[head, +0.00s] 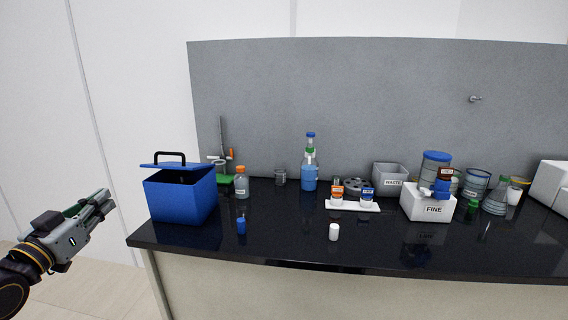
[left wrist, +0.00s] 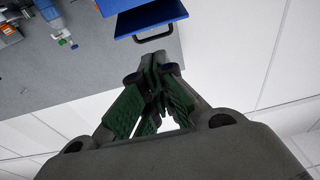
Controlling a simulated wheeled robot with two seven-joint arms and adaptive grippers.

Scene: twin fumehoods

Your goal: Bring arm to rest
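My left gripper (head: 106,198) is at the left of the head view, in the air beyond the bench's left end and apart from the blue box. In the left wrist view, its green-padded fingers (left wrist: 158,62) come together at the tips, with nothing seen held between them. The blue box (head: 180,196) stands at the bench's left end, its handled lid (head: 177,165) raised above the dark opening. The box also shows at the top of the left wrist view (left wrist: 150,17). My right arm and gripper are not in view.
The black bench (head: 290,246) holds a small blue item (head: 241,226), a white cap-like piece (head: 333,232), an orange-capped bottle (head: 241,184), a blue-liquid bottle (head: 310,176), a grey waste bin (head: 391,178) and a white FINE box (head: 428,204). Floor left of the bench is clear.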

